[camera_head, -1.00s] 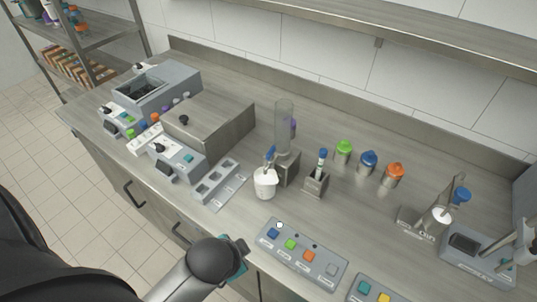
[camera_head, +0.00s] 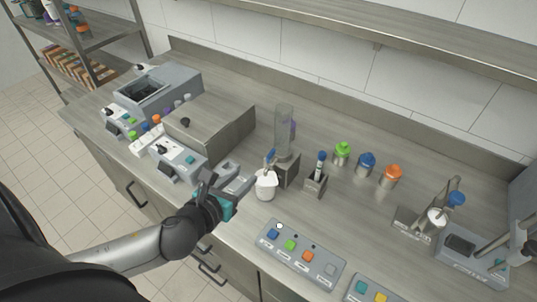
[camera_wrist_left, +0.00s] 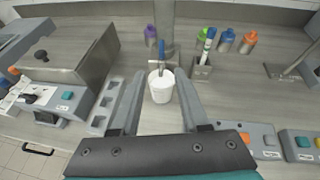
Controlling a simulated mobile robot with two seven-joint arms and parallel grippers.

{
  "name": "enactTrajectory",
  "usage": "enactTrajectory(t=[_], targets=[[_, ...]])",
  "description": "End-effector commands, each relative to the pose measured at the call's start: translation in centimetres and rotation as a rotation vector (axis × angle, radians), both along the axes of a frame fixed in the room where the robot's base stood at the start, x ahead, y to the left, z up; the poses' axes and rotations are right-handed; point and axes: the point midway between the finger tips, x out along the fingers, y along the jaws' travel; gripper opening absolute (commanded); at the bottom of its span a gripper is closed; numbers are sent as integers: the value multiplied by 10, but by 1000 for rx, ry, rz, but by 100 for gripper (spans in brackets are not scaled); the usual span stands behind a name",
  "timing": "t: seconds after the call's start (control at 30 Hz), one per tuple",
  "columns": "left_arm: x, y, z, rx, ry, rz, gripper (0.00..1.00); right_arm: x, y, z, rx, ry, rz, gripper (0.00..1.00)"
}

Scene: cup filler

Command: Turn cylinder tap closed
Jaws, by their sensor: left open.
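The clear cylinder (camera_head: 283,130) stands upright on a metal block behind the middle of the counter. Its blue tap (camera_head: 270,155) is on the front, above a white cup (camera_head: 266,187). The tap handle also shows in the left wrist view (camera_wrist_left: 163,47), looking roughly upright; its exact turn is hard to tell. My left gripper (camera_head: 228,182) is open and empty, left of the cup in the head view. In the wrist view its fingers (camera_wrist_left: 160,85) point toward the cup and tap, with the cup showing between them. Contact is not visible. My right gripper is not in view.
A holder with a blue-capped marker (camera_head: 316,180) stands just right of the cylinder. Green, blue and orange-topped containers (camera_head: 367,163) are behind it. A button panel (camera_head: 302,255) lies in front. A metal-covered box (camera_head: 215,130) stands left.

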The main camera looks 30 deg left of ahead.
Motion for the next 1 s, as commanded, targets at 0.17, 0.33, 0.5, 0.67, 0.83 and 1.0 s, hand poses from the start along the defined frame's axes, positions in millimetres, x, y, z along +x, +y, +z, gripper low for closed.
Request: enactTrajectory(t=[0.17,0.33,0.5,0.67,0.83,1.0], targets=[[4,-1,-1,56,-8,-42,45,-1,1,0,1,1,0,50],[18,-1,-6,53,-9,-39,45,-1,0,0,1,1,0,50],[40,-1,-15,52,-8,-37,45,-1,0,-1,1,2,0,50],[62,-1,-24,50,-8,-36,45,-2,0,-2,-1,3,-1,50],[86,-1,-34,49,-8,-35,45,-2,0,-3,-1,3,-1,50],[110,-1,-45,49,-7,-35,45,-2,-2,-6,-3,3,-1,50]])
